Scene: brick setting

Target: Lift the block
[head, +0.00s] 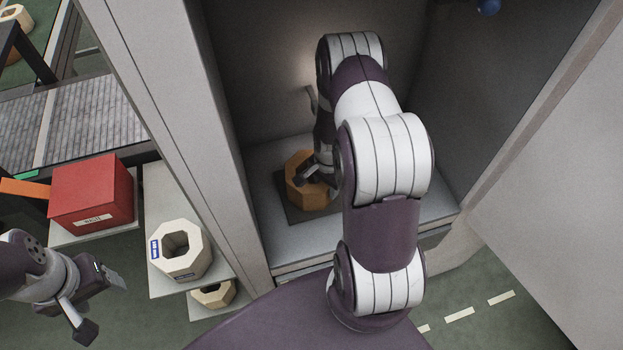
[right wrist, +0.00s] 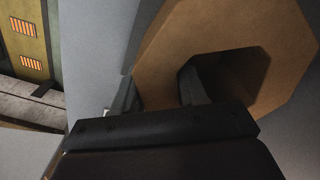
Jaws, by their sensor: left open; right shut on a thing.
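The block is an orange-brown octagonal ring (head: 303,194) with a hole through its middle. It is on or just over a dark square pad (head: 292,212) inside a grey cabinet; I cannot tell whether it touches the pad. My right gripper (head: 318,177) is shut on the block's wall. In the right wrist view the block (right wrist: 235,30) fills the upper right, and my right gripper (right wrist: 158,97) has one finger in the hole and the other outside the wall. My left gripper (head: 99,303) is open and empty, outside the cabinet at the lower left.
The cabinet's side walls (head: 232,130) stand close on both sides of my right arm. Left of it are a cream octagonal block (head: 180,249) on a shelf, another (head: 214,294) lower down, a red box (head: 92,195) and a roller conveyor (head: 85,122). A blue ball (head: 488,6) shows at the top.

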